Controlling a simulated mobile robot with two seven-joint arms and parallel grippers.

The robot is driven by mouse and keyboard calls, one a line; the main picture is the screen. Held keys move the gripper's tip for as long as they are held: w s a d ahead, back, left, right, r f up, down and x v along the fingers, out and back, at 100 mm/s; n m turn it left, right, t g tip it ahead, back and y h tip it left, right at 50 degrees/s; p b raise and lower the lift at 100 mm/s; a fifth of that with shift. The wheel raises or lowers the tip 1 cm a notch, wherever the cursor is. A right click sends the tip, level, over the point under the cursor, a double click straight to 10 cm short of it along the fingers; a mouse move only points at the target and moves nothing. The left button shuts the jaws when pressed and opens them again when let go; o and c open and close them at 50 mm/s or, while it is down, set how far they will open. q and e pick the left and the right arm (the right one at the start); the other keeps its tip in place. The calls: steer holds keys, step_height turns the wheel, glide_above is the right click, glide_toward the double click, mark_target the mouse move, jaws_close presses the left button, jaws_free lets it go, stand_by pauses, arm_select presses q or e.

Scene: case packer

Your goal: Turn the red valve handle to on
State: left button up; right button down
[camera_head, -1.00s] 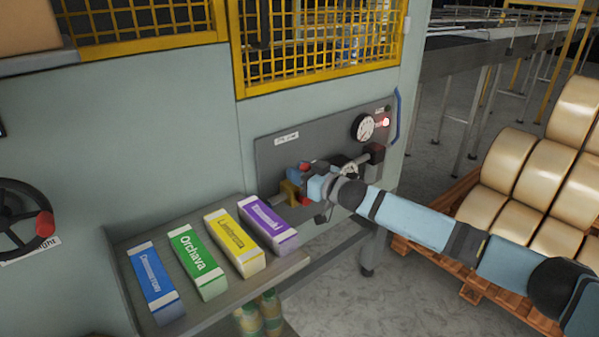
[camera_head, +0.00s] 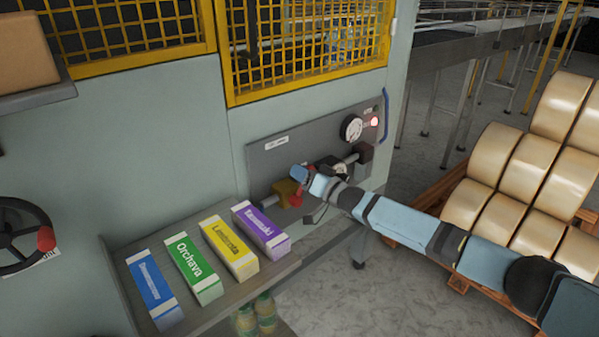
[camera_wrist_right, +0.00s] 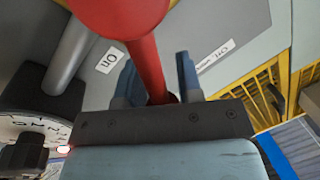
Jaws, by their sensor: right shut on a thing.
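The red valve handle (camera_head: 293,199) is on the grey valve panel (camera_head: 270,152), beside a yellow valve body (camera_head: 284,190). My right gripper (camera_head: 301,176) reaches it from the right and mostly covers it in the head view. In the right wrist view the red handle (camera_wrist_right: 146,70) runs between the two fingers of my right gripper (camera_wrist_right: 160,82), which is shut on it. A white "On" label (camera_wrist_right: 107,60) shows on the panel left of the handle there. My left gripper is not in view.
A shelf (camera_head: 200,313) with several coloured cartons stands below left. A black handwheel (camera_head: 22,233) is at far left. Large rolls (camera_head: 510,160) on a pallet stand right.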

steer(key=shift+d+f+m, duration=0.1)
steer(key=shift+m, duration=0.2)
steer(key=c, duration=0.8)
jaws_free()
steer(key=shift+d, duration=0.1)
steer(key=p+v, duration=0.1)
steer(key=v, duration=1.2)
steer(key=shift+s+d+f, duration=0.1)
steer(key=shift+s+d, duration=0.15)
